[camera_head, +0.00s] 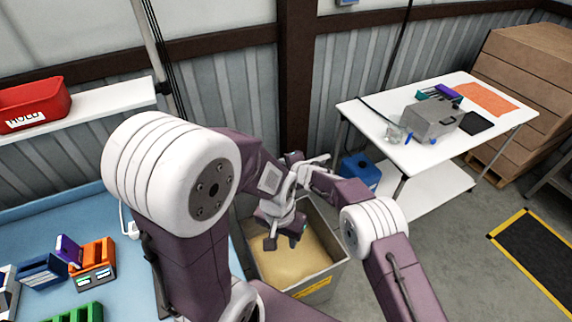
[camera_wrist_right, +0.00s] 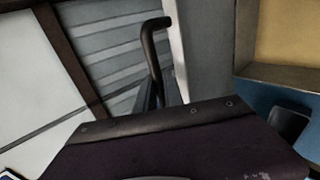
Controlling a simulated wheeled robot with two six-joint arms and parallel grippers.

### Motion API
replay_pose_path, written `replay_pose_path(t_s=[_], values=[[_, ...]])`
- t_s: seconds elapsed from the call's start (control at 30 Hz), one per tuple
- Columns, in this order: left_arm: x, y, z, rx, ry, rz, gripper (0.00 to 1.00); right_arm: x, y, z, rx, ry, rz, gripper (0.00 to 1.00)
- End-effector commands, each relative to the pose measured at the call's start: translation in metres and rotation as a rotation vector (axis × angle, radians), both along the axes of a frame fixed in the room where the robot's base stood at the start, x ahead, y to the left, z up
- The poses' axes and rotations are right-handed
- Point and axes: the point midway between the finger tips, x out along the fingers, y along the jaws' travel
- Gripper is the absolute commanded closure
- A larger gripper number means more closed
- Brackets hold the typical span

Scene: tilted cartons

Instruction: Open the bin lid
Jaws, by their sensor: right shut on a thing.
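The bin (camera_head: 334,269) is a grey open-topped box with a tan inside and a yellow label on its front. It stands on the floor below my arms. My left gripper (camera_head: 279,241) hangs over it, with its fingers apart and pointing down. My right gripper (camera_head: 318,164) is above the bin's far side, close to my left wrist. In the right wrist view, a dark bent handle (camera_wrist_right: 152,48) rises from between the right fingers, which are shut on it. I cannot clearly make out a lid. My arms cover part of the bin's rim.
A blue bench (camera_head: 40,215) with orange, blue and green holders is at left. A red box (camera_head: 34,104) sits on a white shelf above. A white table (camera_head: 375,122) with a grey case stands at right. A blue container (camera_head: 361,170) is behind my right arm.

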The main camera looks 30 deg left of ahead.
Motion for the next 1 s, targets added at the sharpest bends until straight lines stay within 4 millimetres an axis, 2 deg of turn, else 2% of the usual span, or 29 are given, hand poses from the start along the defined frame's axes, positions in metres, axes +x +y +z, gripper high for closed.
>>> replay_pose_path(t_s=[0.03,0.07,0.1,0.13,0.43,0.57,0.77,1.0], values=[[0.000,0.000,0.000,0.000,0.000,0.000,0.64,0.000,-0.001,-0.001,-0.003,-0.001,-0.001,1.00],[0.000,0.000,0.000,0.000,0.000,0.000,0.64,0.000,-0.001,-0.001,-0.003,-0.001,-0.001,0.79],[0.000,0.000,0.000,0.000,0.000,0.000,0.64,0.000,-0.001,-0.001,-0.003,-0.001,-0.001,0.68],[0.000,0.000,0.000,0.000,0.000,0.000,0.64,0.000,-0.001,-0.001,-0.003,-0.001,0.000,0.67],[0.000,0.000,-0.001,0.000,0.000,0.000,0.64,0.000,-0.001,0.000,-0.001,0.000,0.001,0.67],[0.000,0.000,-0.011,0.000,0.000,0.000,0.64,-0.002,-0.004,0.001,0.001,0.001,-0.001,0.67],[0.000,0.000,-0.041,0.000,0.000,0.000,0.64,-0.015,-0.019,0.010,0.001,-0.002,-0.001,0.67],[0.000,0.000,-0.058,0.000,0.000,0.000,0.64,-0.035,-0.047,0.037,-0.001,-0.002,-0.001,0.67]])
